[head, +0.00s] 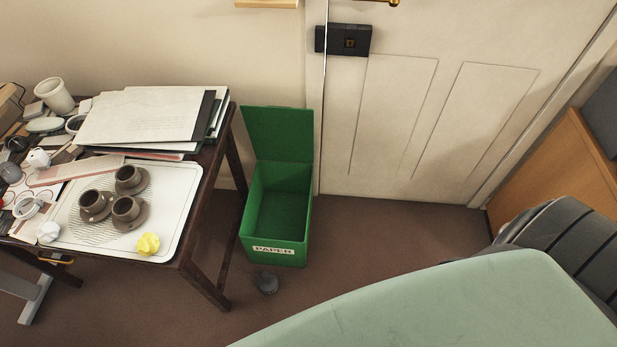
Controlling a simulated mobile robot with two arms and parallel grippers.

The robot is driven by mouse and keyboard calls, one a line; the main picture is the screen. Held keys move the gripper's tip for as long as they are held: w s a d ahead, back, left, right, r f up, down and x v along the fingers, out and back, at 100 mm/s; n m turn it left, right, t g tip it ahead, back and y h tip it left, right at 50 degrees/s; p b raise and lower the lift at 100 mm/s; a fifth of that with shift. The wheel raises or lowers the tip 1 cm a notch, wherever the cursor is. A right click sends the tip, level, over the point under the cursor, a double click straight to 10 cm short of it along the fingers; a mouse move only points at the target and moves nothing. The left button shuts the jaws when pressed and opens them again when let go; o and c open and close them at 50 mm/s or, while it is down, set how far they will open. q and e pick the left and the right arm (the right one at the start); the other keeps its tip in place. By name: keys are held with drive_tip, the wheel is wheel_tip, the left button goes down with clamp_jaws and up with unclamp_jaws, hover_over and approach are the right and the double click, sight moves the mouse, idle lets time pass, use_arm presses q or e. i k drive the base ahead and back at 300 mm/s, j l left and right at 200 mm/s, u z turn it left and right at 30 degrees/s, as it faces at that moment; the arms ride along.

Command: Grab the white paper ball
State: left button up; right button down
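A crumpled white paper ball (48,231) lies at the front left of the dark wooden table, at the left edge of the white tray (172,190). From this view I cannot tell whether it rests on the tray or beside it. A crumpled yellow paper ball (148,244) lies on the tray's front part. Neither of my grippers is in view.
Several brown cups (127,212) stand on the tray, with paper stacks (140,115) behind. An open green paper bin (278,215) stands right of the table, a small dark object (266,283) before it. A pale green surface (450,305) fills the lower right.

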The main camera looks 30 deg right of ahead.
sight(48, 230)
drive_tip(key=z, duration=0.55)
drive_tip(key=u, duration=1.55)
